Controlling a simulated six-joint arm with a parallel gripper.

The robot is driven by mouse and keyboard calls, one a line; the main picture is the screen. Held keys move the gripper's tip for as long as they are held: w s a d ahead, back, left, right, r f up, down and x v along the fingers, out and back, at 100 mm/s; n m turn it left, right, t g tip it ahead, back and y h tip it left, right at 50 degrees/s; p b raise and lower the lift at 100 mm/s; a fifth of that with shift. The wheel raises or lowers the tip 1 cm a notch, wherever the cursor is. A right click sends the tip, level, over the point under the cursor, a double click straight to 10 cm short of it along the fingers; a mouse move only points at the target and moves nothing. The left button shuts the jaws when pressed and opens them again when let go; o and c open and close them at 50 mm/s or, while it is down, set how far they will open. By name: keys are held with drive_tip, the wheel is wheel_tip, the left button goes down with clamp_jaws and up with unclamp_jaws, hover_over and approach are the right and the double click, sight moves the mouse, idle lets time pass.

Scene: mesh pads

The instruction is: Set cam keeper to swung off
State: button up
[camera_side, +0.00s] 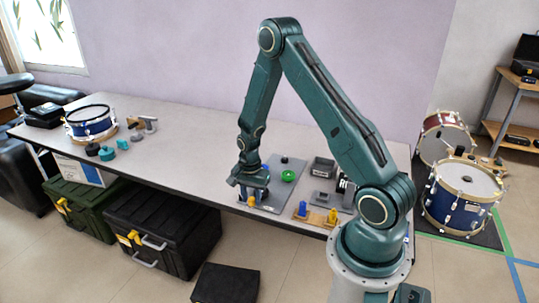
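My gripper (250,192) points down over the near-left part of a grey plate (272,187) on the table. A small yellow piece (252,201) shows right at its fingers; whether they touch it I cannot tell. The fingers are too small and dark to tell if they are open or shut. A round green part (288,175) sits on the plate to the right of the gripper, and a small black knob (284,159) stands behind it. I cannot tell which of these parts is the cam keeper, or how it is set.
A wooden block (316,217) with blue and yellow pieces lies near the table's front edge. A grey open box (322,168) stands right of the plate. A blue drum (90,122) and several small parts sit far left. The table (195,150) between is clear.

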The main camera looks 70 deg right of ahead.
drive_tip(key=shift+o, duration=0.7)
wheel_tip(320, 180, up, 14)
idle(0.5)
drive_tip(key=shift+f, duration=0.1)
